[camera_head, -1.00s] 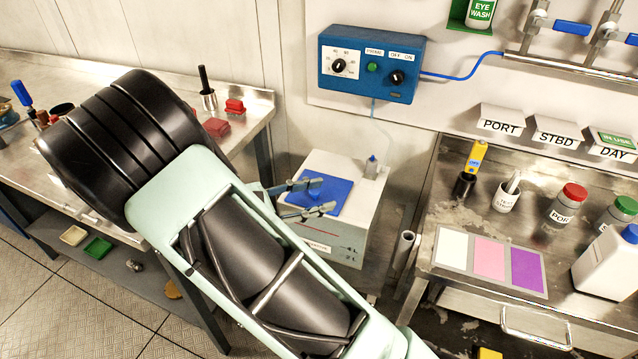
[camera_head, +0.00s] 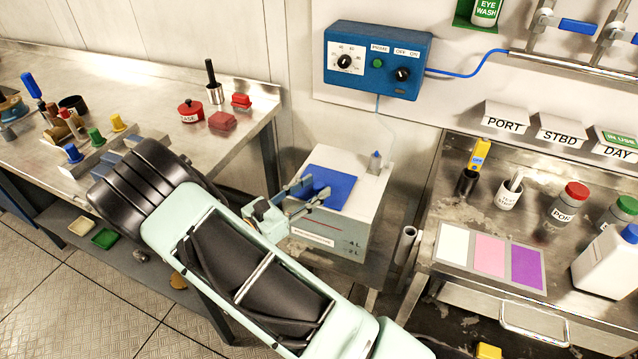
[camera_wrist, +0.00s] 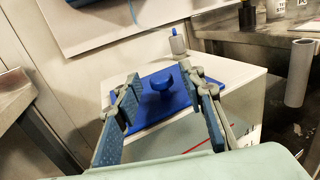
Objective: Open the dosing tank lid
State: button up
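The dosing tank (camera_head: 335,227) is a white box standing between the two benches, with litre marks on its front. Its blue lid (camera_head: 334,190) lies flat on top and looks closed. In the wrist view the lid (camera_wrist: 150,108) has a round blue knob (camera_wrist: 162,82) standing up in its middle. My gripper (camera_head: 309,190) is open at the tank's near left edge, its fingers reaching over the lid. In the wrist view my gripper (camera_wrist: 168,92) has one finger on each side of the knob, with clear gaps. The knob appears beyond the fingertips or between them; exact depth is unclear.
A small blue-tipped fitting (camera_head: 375,162) stands on the tank's back right corner. A blue control box (camera_head: 376,60) hangs on the wall above. The left bench (camera_head: 150,110) holds red items and valves. The right bench (camera_head: 400,262) holds bottles and a colour card. A grey pipe (camera_head: 405,243) stands right of the tank.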

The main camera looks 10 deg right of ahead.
jog(key=shift+x, duration=1.2)
grip_shut()
